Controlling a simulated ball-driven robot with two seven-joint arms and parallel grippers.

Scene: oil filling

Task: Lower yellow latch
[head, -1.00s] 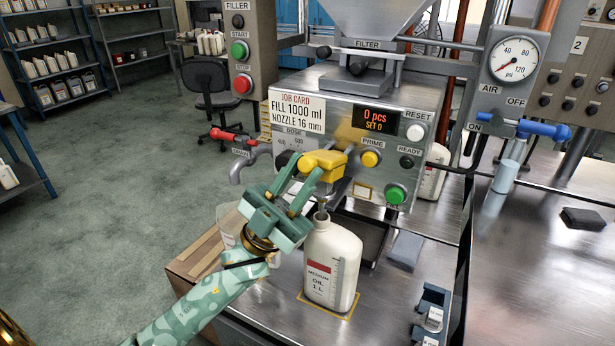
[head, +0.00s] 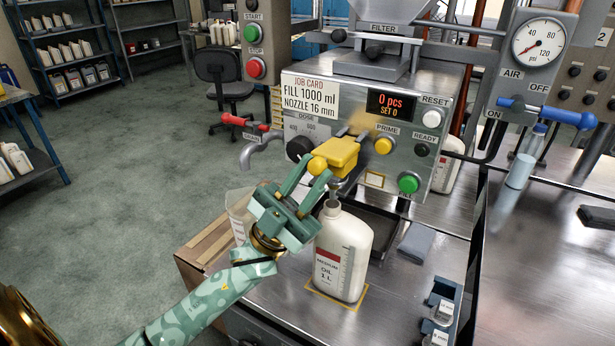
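The yellow latch (head: 341,153) is on the front of the steel filler, below the job card and left of the amber PRIME button. Its rounded yellow end points down and to the left. My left gripper (head: 316,172) reaches up from below with its green fingers on either side of that end, and it appears shut on it. The fingertips partly hide the contact. My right gripper is not in view.
A white oil bottle (head: 341,258) stands upright below the nozzle, close to my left gripper. A translucent jug (head: 240,212) stands behind the gripper. A red-handled tap (head: 240,121) is at left. The steel bench (head: 540,250) is mostly clear at right.

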